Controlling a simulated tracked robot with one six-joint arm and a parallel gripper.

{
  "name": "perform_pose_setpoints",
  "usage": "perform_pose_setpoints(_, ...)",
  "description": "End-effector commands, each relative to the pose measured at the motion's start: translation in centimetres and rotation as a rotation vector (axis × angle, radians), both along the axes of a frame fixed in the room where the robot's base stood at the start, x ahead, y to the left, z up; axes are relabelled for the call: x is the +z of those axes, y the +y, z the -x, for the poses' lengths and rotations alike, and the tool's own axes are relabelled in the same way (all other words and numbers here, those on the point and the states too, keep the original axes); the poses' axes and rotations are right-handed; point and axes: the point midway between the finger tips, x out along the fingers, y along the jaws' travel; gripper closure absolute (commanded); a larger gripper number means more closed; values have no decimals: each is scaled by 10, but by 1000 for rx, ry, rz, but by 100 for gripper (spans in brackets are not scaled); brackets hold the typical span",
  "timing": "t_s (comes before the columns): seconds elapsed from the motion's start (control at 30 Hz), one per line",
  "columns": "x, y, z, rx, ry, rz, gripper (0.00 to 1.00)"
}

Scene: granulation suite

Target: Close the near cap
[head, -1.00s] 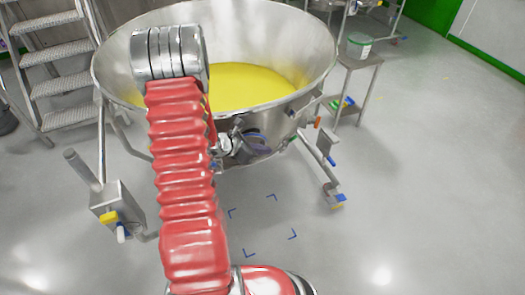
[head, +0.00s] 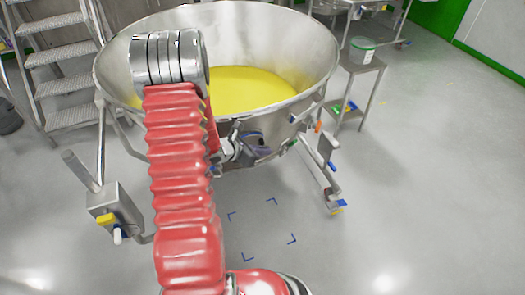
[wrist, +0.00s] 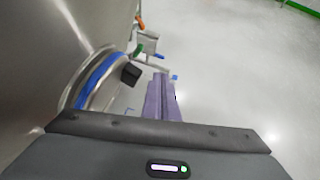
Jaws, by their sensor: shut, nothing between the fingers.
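A round steel fitting with a blue band (wrist: 97,78) stands out from the bowl's side in the wrist view, with a black knob (wrist: 130,73) at its right edge. It looks like the near cap, but I cannot tell how far it is open. My gripper's purple-grey fingers (wrist: 160,97) are together and empty, just right of the knob, with a small gap showing between them in the picture. In the head view my gripper (head: 257,145) is below the bowl's front rim, and it and my red arm hide most of the fitting.
The large steel bowl (head: 318,62) holds yellow material and stands on a frame with legs. The floor at right is clear.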

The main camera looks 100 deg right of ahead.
Motion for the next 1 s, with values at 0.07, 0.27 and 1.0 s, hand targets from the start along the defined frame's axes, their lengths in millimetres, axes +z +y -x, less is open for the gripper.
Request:
perform_pose_setpoints(0.07,0,0,2,-1,1,0,100)
perform_pose_setpoints(0.27,0,1,4,-3,1,0,100)
perform_pose_setpoints(1.0,-6,50,8,0,2,-1,100)
